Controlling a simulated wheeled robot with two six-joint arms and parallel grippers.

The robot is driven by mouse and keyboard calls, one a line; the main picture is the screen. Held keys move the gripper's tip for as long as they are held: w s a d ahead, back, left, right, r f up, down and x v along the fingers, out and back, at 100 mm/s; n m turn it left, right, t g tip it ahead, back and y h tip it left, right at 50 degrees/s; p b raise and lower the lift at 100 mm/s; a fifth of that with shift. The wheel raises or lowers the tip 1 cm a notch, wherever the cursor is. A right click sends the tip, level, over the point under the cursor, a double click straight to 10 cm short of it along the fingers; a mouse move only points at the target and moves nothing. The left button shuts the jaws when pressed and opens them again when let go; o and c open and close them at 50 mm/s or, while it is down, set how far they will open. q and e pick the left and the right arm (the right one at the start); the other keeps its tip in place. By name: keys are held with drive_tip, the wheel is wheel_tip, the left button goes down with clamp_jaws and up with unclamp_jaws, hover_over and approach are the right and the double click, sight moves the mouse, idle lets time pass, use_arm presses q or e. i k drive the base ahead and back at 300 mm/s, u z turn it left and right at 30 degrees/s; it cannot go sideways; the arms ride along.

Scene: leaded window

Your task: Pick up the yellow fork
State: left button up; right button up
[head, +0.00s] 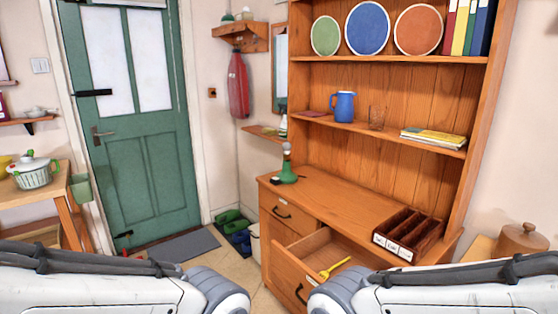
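The yellow fork (335,267) lies in the open drawer (312,245) of the wooden dresser, near the drawer's front. The lower part of the drawer is partly hidden behind my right arm. My two arms come in at the bottom left and bottom right. Neither gripper shows in the head view, so I cannot see whether they are open or shut.
A compartment box (408,233) and a green lamp-like object (287,170) stand on the dresser top (335,198). Shelves above hold plates, a blue jug (344,106) and books. A green door (138,130) and a grey mat (183,245) are at left.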

sight(326, 273)
drive_tip(key=u, duration=0.1)
drive_tip(key=k, duration=0.6)
drive_tip(key=u, duration=1.2)
drive_tip(key=i, duration=1.95)
drive_tip(key=z, duration=1.1)
drive_tip(key=i, duration=0.95)
drive_tip(key=z, duration=0.9)
